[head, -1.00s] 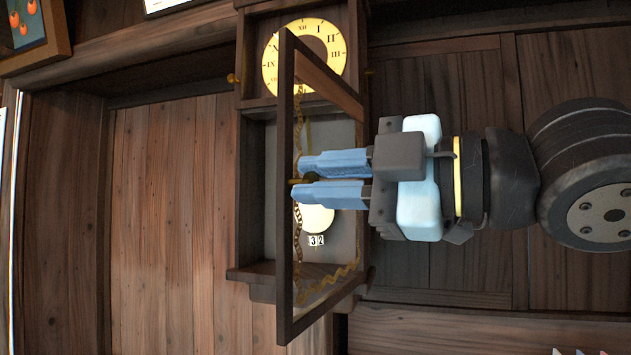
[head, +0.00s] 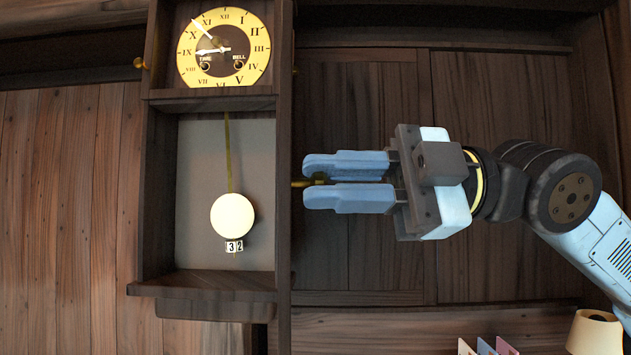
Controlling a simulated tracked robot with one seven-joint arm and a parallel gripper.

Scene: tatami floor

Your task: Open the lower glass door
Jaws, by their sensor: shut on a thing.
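The wall clock's lower glass door (head: 284,230) stands swung out from the case and shows nearly edge-on, as a dark vertical strip at the case's right side. Its small brass knob (head: 299,184) sticks out to the right. My gripper (head: 312,182) comes from the right, its blue fingers shut on the knob, which they partly hide. The lower compartment (head: 205,155) is exposed, with the round pale pendulum (head: 232,215) and a number tag reading 32 (head: 234,246) inside. The door's glass cannot be made out at this angle.
The clock dial (head: 223,47) is above the compartment, with a brass knob (head: 140,63) at its left. Dark wooden panels (head: 375,260) lie behind my gripper. A lamp (head: 595,332) and several coloured cards (head: 487,347) are at the lower right.

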